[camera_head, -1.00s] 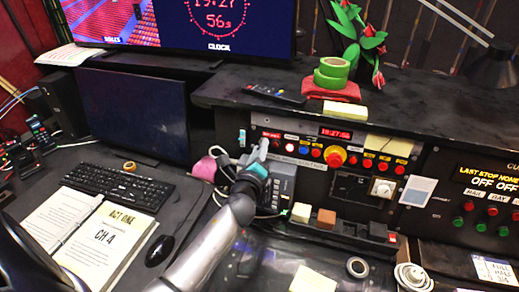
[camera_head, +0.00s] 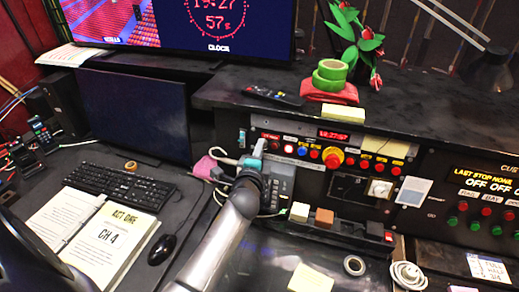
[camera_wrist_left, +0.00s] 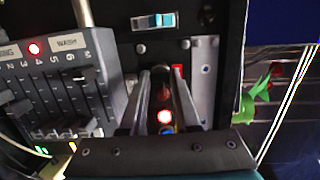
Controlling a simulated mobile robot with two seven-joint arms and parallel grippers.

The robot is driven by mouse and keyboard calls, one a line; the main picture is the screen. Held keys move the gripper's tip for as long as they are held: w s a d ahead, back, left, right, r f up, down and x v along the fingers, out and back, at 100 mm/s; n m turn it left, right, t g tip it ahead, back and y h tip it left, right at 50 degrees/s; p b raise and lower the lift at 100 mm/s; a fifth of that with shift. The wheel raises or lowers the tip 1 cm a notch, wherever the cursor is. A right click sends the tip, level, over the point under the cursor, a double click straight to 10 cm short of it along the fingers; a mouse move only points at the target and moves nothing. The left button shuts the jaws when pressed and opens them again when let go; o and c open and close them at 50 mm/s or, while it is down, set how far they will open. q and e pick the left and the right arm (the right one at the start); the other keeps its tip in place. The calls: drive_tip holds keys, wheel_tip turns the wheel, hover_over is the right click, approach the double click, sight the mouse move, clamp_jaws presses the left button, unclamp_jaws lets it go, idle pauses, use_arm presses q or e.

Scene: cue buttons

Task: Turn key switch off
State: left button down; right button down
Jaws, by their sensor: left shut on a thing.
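My left gripper (camera_head: 258,145) reaches the left end of the black control panel (camera_head: 345,150). In the left wrist view its two dark fingers (camera_wrist_left: 160,74) point at the panel face and close in on a small dark part between their tips. That part is the key switch as far as I can tell; the fingers hide most of it, so its angle cannot be read. My right gripper is not in view.
A blue and white rocker (camera_wrist_left: 154,21) sits just beyond the fingertips. A slider box (camera_wrist_left: 62,95) stands close on the left in the wrist view. Round buttons and a yellow-ringed red knob (camera_head: 334,157) line the panel. Green tape rolls (camera_head: 330,72) lie on the shelf above.

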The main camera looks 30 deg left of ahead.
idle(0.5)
use_arm(q)
drive_tip(key=c, duration=0.6)
unclamp_jaws()
drive_tip(key=shift+c, duration=0.2)
drive_tip(key=v, duration=1.5)
drive_tip(key=shift+s+b, duration=0.15)
drive_tip(key=shift+b, duration=0.2)
